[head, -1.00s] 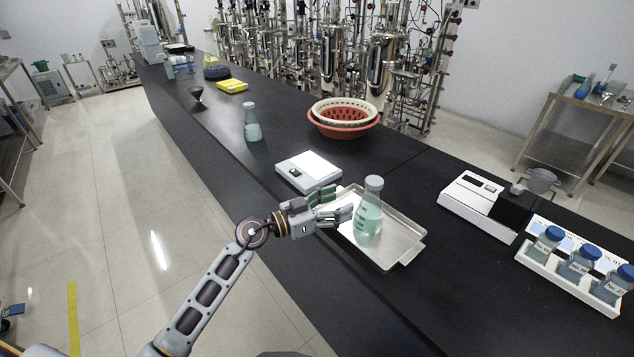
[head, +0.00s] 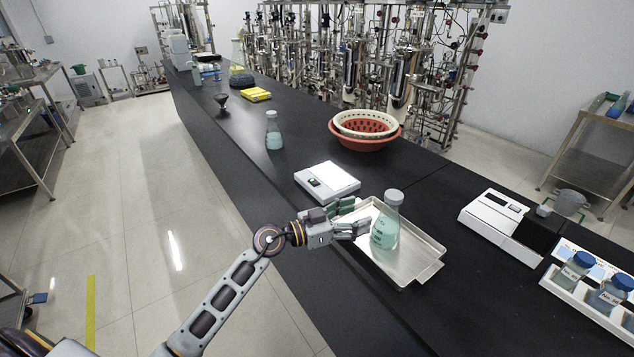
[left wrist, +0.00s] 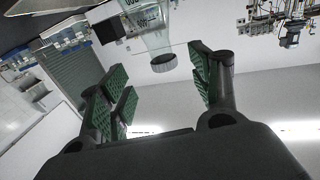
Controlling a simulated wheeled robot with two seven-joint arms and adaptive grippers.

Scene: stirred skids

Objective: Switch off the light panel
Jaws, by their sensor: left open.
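A flat white box (head: 336,179) with a small dark and green switch or display (head: 314,182) lies on the black bench; it may be the light panel, but I cannot tell whether it is lit. My left gripper (head: 360,217) is open and empty, just in front of this box and over the near-left edge of a metal tray (head: 418,262). A capped flask of pale green liquid (head: 386,228) stands on the tray just beyond the fingertips. In the left wrist view the flask (left wrist: 150,28) appears upside down beyond the open fingers. My right gripper is out of view.
A white instrument (head: 494,212) and a rack of blue-capped bottles (head: 590,303) stand to the right. A red basket (head: 364,142) and another flask (head: 273,132) stand farther back. The bench front edge runs beneath my left arm.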

